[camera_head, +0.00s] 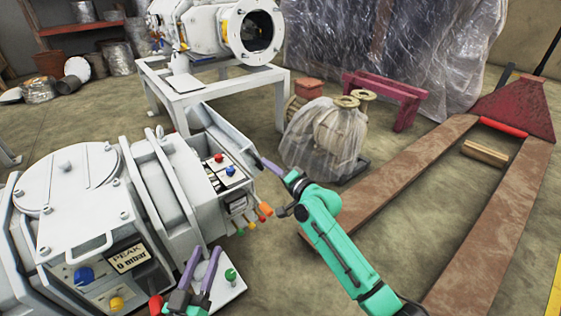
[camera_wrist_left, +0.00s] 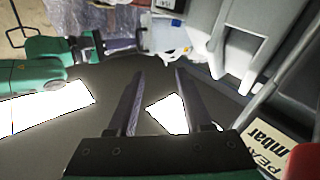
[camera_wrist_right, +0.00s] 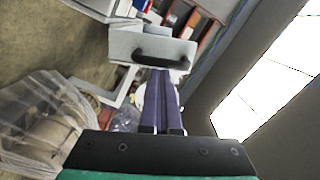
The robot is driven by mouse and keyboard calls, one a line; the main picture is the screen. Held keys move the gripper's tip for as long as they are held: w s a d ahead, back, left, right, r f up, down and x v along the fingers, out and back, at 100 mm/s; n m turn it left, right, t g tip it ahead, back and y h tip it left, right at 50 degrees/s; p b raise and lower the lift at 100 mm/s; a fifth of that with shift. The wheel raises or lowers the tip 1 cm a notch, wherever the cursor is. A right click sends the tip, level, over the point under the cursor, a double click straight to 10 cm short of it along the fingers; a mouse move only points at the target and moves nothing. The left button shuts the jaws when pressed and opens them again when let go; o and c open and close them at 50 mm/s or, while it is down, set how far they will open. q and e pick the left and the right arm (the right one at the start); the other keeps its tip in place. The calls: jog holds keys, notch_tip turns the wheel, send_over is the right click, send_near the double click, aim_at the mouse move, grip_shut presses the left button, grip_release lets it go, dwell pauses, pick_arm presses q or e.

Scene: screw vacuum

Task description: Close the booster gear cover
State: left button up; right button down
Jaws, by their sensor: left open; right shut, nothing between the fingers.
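The white vacuum machine (camera_head: 100,215) fills the left of the head view. Its booster gear cover (camera_head: 222,132) stands raised, so the red and blue knobs (camera_head: 225,164) below it are exposed. In the right wrist view the light grey cover (camera_wrist_right: 125,42) shows a black handle (camera_wrist_right: 160,58). My right gripper (camera_head: 262,161) is shut and empty, its fingertips close to the cover's right end; I cannot tell whether they touch. My left gripper (camera_head: 203,252) is open and empty in front of the machine, near the green knob (camera_head: 231,275).
A second white machine (camera_head: 215,30) stands on a light metal frame (camera_head: 235,85) behind. Plastic-wrapped parts (camera_head: 325,140) and a rusty pallet jack (camera_head: 400,185) stand at the right. Colored knobs (camera_head: 265,208) project from the machine's front beneath my right gripper.

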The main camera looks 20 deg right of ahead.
jog(key=shift+s+a+r+n+p, duration=0.1)
jog(key=shift+s+a+n+p, duration=0.2)
jog(key=shift+a+n+p, duration=0.65)
pick_arm(q)
jog(key=s+f+g+y, duration=0.1)
jog(key=s+f+g, duration=0.4)
jog(key=s+f, duration=0.6)
pick_arm(e)
jog(key=shift+p, duration=0.35)
jog(key=shift+s+a+n, duration=0.15)
jog(key=shift+a+n, duration=0.05)
jog(key=shift+n, duration=0.15)
pick_arm(q)
jog(key=shift+g, duration=0.8)
jog(key=r+p, duration=0.3)
jog(key=w+r+p, duration=0.1)
jog(key=r+p, duration=0.1)
jog(key=shift+d, duration=0.25)
pick_arm(e)
jog(key=s+a+f+n+h, duration=0.1)
jog(key=a+f+n, duration=0.3)
jog(key=n, duration=0.6)
jog(key=s+a, duration=0.1)
jog(key=a, duration=0.1)
jog(key=shift+s+a+f, duration=0.35)
jog(key=shift+f, duration=0.05)
pick_arm(q)
jog(key=shift+d, duration=0.1)
